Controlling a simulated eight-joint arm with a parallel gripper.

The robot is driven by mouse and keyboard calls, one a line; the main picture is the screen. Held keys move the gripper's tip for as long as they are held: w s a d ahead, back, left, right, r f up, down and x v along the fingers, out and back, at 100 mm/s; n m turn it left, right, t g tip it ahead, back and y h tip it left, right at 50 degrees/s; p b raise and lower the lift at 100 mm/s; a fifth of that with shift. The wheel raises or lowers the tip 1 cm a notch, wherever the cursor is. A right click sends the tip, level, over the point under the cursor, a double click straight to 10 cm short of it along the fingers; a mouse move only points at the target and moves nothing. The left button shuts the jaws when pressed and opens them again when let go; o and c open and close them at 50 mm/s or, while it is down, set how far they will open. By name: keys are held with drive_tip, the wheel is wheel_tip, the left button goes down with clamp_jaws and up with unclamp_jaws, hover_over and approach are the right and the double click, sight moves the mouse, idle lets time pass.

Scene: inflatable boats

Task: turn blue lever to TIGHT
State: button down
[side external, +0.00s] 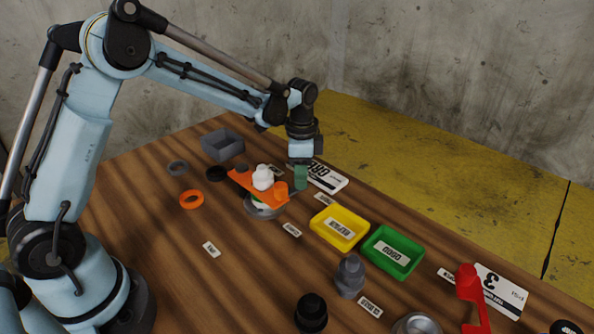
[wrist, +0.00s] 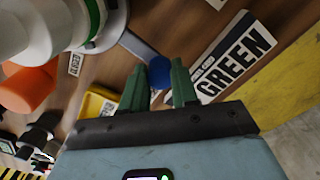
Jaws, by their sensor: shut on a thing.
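The blue lever shows in the wrist view as a round blue knob (wrist: 159,72) on a grey arm running up and left toward a round grey base. My gripper (wrist: 161,82) has its green fingers on either side of the knob and is shut on it. In the side view my gripper (side external: 300,178) points down at the right of the grey base (side external: 262,211), and the blue knob is hidden there. I cannot read a TIGHT mark on any label.
A card reading GREEN (wrist: 235,55) lies beside my fingers. A yellow tray (side external: 318,232) and a green tray (side external: 376,262) stand close by on the right. The front left tabletop is mostly clear.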

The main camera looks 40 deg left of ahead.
drive_tip(key=shift+s+d+m, duration=0.2)
drive_tip(key=shift+d+m, duration=0.45)
drive_tip(key=shift+m, duration=0.05)
drive_tip(key=shift+s+d+m, duration=0.15)
drive_tip(key=shift+d+m, duration=0.45)
drive_tip(key=shift+m, duration=0.1)
drive_tip(key=shift+s+d+m, duration=0.45)
drive_tip(key=shift+d+m, duration=0.35)
drive_tip(key=shift+m, duration=0.3)
drive_tip(key=shift+s+d, duration=0.1)
drive_tip(key=shift+d, duration=0.05)
drive_tip(key=c, duration=0.8)
unclamp_jaws()
drive_tip(key=shift+c, duration=0.2)
wheel_tip(320, 180, up, 12)
drive_tip(key=shift+r, duration=0.1)
